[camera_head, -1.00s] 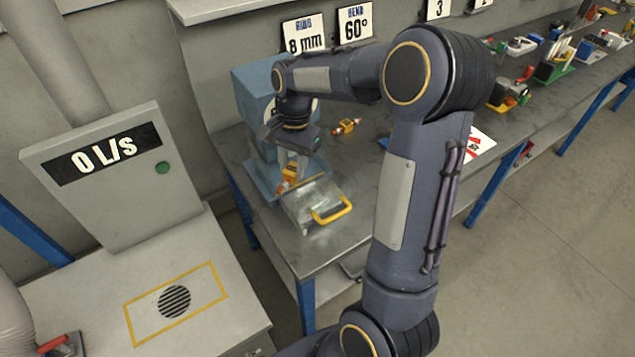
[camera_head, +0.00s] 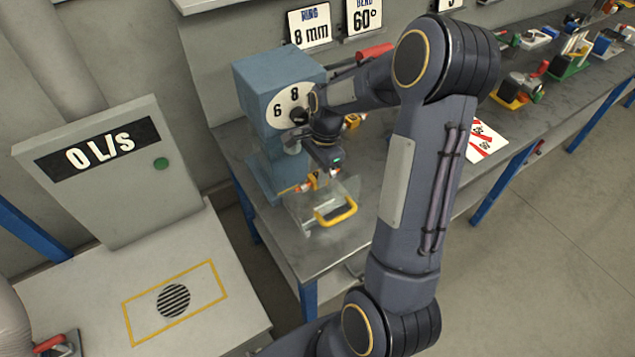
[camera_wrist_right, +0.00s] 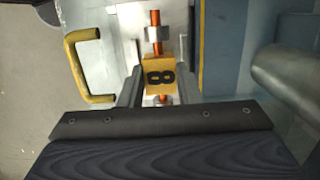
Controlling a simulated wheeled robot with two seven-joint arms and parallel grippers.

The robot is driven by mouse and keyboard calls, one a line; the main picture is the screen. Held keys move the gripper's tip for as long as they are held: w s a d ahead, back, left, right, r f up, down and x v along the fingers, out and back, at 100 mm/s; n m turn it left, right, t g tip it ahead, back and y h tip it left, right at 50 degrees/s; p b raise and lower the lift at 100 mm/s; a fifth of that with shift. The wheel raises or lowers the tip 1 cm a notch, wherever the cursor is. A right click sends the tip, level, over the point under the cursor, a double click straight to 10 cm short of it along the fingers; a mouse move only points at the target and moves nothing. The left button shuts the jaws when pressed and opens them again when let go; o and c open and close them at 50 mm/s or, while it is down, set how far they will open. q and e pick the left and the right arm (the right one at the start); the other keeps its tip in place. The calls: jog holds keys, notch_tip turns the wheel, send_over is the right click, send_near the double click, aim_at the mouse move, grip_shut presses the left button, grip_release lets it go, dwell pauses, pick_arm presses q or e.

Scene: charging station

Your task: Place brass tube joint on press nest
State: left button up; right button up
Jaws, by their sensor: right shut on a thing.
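The brass tube joint (camera_wrist_right: 159,76) is a yellow block marked 8 with a copper-coloured tube and silver collars. My right gripper (camera_wrist_right: 157,88) is shut on the block, one finger on each side. In the head view the joint (camera_head: 313,181) hangs below my right gripper (camera_head: 318,174), at the front right of the blue press (camera_head: 262,105). The press has a white dial reading 6 and 8. A clear guard with a yellow handle (camera_head: 336,213) lies just in front. The press nest cannot be made out clearly; I cannot tell whether the joint touches it. My left gripper is not in view.
Another yellow fitting (camera_head: 352,121) lies behind my right forearm on the grey bench (camera_head: 345,250). A red-striped card (camera_head: 484,142) and several coloured fixtures stand farther right. A grey cabinet reading 0 L/s (camera_head: 100,170) stands at left. The bench's front corner is clear.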

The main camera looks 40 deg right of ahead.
jog(key=shift+f, duration=2.3)
jog(key=shift+f, duration=0.1)
jog(key=o, duration=1)
